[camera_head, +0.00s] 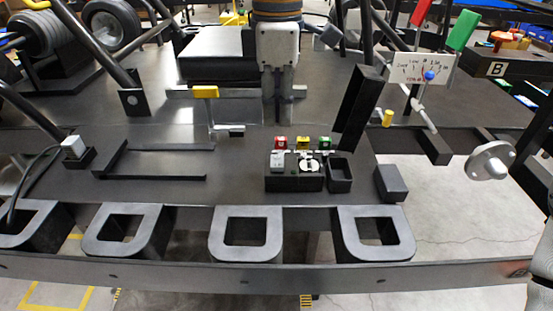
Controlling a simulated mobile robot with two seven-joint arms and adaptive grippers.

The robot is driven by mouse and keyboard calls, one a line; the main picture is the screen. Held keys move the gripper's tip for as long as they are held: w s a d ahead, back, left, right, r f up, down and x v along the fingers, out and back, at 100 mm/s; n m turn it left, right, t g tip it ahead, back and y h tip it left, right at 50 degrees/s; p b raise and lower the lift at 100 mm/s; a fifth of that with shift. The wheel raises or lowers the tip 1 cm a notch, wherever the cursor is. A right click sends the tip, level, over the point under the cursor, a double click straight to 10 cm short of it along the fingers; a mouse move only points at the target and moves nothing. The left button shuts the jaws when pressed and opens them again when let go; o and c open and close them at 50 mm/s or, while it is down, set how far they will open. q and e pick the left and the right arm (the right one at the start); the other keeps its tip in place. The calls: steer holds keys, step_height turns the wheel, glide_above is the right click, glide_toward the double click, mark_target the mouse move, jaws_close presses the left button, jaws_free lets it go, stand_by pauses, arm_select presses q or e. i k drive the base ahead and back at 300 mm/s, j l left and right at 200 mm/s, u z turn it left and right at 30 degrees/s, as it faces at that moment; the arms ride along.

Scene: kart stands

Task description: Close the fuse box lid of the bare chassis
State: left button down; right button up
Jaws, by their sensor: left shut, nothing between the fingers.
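The fuse box (294,183) is a small black block on the dark chassis floor, right of centre. Its top is uncovered, with light parts showing and red, yellow and green fuses at its back edge. A black slab (358,108) stands steeply behind and to the right; it looks like the raised lid, but I cannot make out a hinge. My left gripper (277,115) points down behind the fuse box, left of the slab and apart from it in the picture. Its fingers are shut and empty.
A small open black bin (340,176) is right beside the fuse box, with a black block (391,184) further right. A yellow-topped lever (205,92) stands to the left. Dark tubes rise at both sides. The chassis floor left of the box is mostly clear.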

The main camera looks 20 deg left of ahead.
mark_target(366, 84)
steer(key=k, duration=1)
